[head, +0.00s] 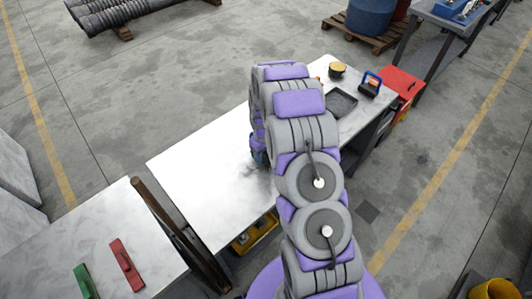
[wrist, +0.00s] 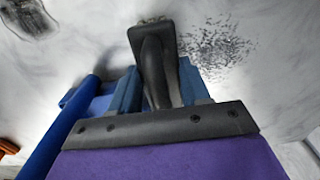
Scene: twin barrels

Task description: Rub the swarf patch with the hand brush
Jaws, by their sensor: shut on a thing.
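My gripper (wrist: 158,92) is shut on a dark hand brush (wrist: 153,58). In the wrist view its black handle sits between the blue fingers, and a little of its pale bristle end shows at the far tip. The swarf patch (wrist: 215,47), a scatter of dark flecks on the pale worktop, lies just right of the brush in that view. I cannot tell whether the bristles touch the top. In the head view my arm hides the brush and most of the gripper; grey marks (head: 250,169) show on the white bench (head: 195,165) beside it.
A dark smudge (wrist: 30,17) lies at the wrist view's upper left. A black tray (head: 342,103), a yellow-topped tub (head: 337,69) and a blue-handled tool (head: 371,84) stand at the bench's far end. Red (head: 126,264) and green (head: 84,281) blocks lie on the nearer left table.

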